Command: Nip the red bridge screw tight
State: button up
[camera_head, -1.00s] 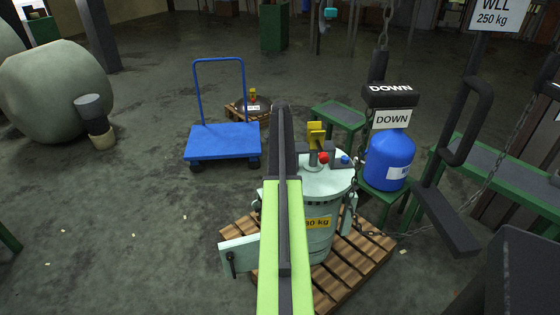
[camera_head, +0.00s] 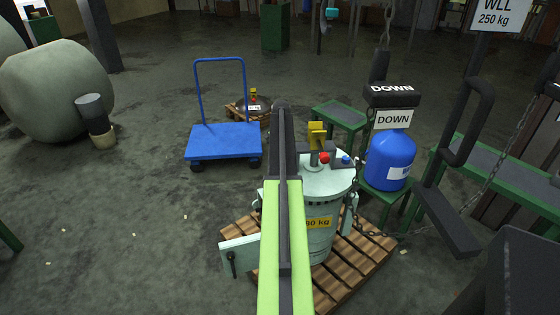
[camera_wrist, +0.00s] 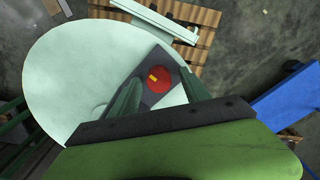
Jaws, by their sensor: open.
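The red bridge screw (camera_head: 324,158) is a round red knob on the dark bridge (camera_head: 341,160) over the pale green lid of the vessel (camera_head: 322,183). In the wrist view the red screw (camera_wrist: 164,84) shows a short yellow mark on top. My gripper (camera_wrist: 159,82) is open, with one green finger on each side of the screw in that view. I cannot tell how far above the screw the fingertips are, or whether they touch it. In the head view my arm hides part of the vessel and bridge, and the fingers are not clear.
A blue knob (camera_head: 346,160) and a yellow part (camera_head: 317,134) stand close to the red screw. The vessel rests on a wooden pallet (camera_head: 357,252). A blue cylinder (camera_head: 390,160) and hanging chain are at right. A blue trolley (camera_head: 222,142) stands behind left; the left floor is open.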

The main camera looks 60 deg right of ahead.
notch_tip(320, 180, up, 18)
jog(key=p, duration=1.7)
jog(key=shift+f, duration=0.2)
jog(key=shift+f, duration=0.1)
